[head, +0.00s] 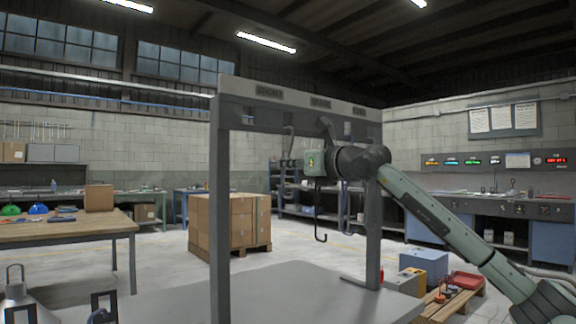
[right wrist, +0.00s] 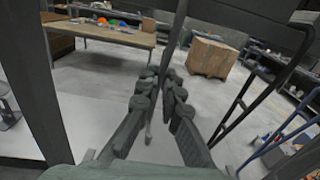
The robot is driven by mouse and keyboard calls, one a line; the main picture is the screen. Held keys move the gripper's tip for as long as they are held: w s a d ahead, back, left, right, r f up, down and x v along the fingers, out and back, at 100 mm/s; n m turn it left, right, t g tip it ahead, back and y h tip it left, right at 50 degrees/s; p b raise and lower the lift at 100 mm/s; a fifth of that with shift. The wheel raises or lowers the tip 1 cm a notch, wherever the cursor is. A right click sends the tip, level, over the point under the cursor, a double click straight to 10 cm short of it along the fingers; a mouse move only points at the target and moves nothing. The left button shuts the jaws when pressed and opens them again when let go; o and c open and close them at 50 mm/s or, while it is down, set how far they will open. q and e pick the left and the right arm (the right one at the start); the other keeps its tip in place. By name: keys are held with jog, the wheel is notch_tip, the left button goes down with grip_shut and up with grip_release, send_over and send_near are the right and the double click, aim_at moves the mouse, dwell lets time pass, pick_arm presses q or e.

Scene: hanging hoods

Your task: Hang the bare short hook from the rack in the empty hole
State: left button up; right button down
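A tall grey frame (head: 218,180) has a crossbeam with small label plates (head: 269,92) that I cannot read surely. My right gripper (head: 314,162) reaches in from the right below the beam's middle. A dark thin hook (head: 319,215) runs down from it, upright, with its curved end at the bottom and nothing hanging on it. In the right wrist view the fingers (right wrist: 160,82) are close together around a thin dark rod (right wrist: 178,35). My left gripper is not in view.
Grey hood-like pieces with handles (head: 15,280) stand at the lower left. A grey surface (head: 280,295) lies below the frame. Farther back are a worktable (head: 70,232), stacked cartons (head: 230,222) and a pallet with a red tray (head: 468,280). Frame posts flank my right arm.

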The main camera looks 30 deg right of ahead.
aim_at(290, 152)
jog(key=shift+r, duration=0.2)
jog(key=shift+r+p, duration=0.95)
jog(key=shift+r, duration=0.25)
jog(key=shift+s, duration=0.1)
jog(key=shift+s+f+b, duration=0.1)
jog(key=shift+s+b, duration=0.2)
jog(key=shift+b, duration=0.1)
jog(key=shift+s+d+b, duration=0.1)
jog(key=shift+s+b, duration=0.75)
jog(key=shift+s, duration=0.55)
